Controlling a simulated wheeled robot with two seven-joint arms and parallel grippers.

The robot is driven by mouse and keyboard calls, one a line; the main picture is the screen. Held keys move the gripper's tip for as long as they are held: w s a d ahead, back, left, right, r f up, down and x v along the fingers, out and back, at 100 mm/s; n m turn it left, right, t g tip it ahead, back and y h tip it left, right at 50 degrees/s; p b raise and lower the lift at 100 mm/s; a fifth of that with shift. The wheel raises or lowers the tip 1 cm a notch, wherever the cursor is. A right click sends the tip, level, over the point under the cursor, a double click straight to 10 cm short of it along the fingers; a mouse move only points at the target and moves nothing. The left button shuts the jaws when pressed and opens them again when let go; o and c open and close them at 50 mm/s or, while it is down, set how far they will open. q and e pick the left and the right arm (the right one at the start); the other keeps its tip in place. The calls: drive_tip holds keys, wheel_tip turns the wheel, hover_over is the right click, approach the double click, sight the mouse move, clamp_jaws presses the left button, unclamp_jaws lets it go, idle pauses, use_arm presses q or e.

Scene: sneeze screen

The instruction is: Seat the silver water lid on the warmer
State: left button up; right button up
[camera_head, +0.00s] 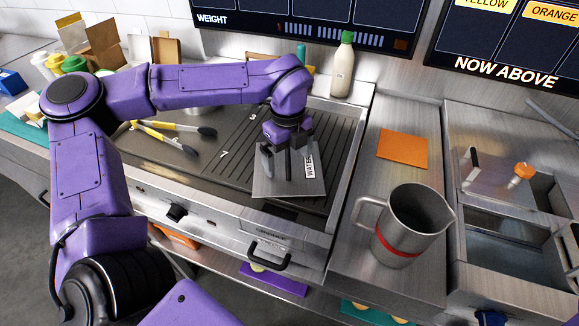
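The silver lid (282,188) is a flat grey plate with a white WATER label, over the dark ribbed plate in mid-picture. My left gripper (288,150) points down right at the lid, its dark fingers covering part of it. I cannot tell whether the fingers grip the lid's handle, or whether the lid touches the ribbed plate. A steel unit at the right, which looks like the warmer (455,235), has an open well (505,255) at its front. My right gripper is not in view.
A steel pitcher (412,222) with a red band stands between the ribbed plate and the right unit. Behind it lies an orange card (402,149). A bottle (342,68) stands at the back. Yellow-handled tongs (165,135) lie left. An orange-knobbed utensil (522,171) is in the far well.

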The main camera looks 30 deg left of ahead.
sight(288, 155)
use_arm(q)
clamp_jaws()
drive_tip(key=shift+r+p, duration=1.5)
drive_tip(key=shift+r, duration=0.5)
